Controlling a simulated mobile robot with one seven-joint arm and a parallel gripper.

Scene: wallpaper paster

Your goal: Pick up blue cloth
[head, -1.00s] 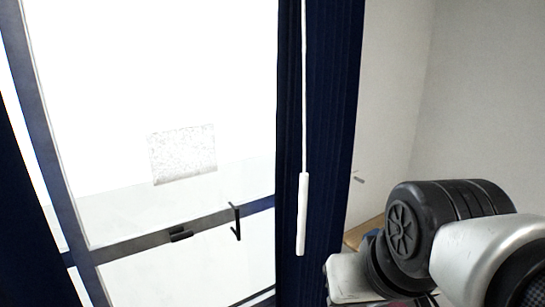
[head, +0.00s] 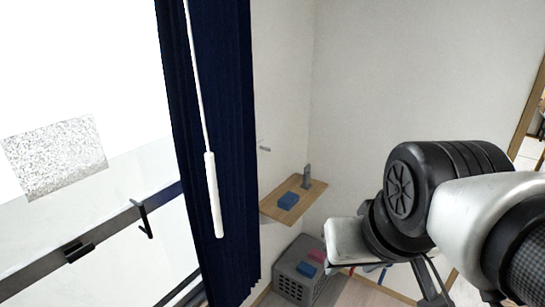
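A small flat blue piece (head: 288,200) lies on a wooden wall shelf, right of the dark blue curtain. A second blue piece (head: 306,269) lies on top of a grey crate on the floor below the shelf. Both are small here, and I cannot tell for sure which is cloth. My arm fills the lower right of the head view, with its black joint right of the shelf and apart from it. I cannot make out my gripper's fingers in the head view.
The wooden shelf (head: 304,203) juts from the wall with a small grey upright object (head: 307,176) on it. The grey crate (head: 290,288) also bears a pink piece (head: 316,255). The dark blue curtain (head: 215,120) and white rod (head: 213,195) hang before the window at left.

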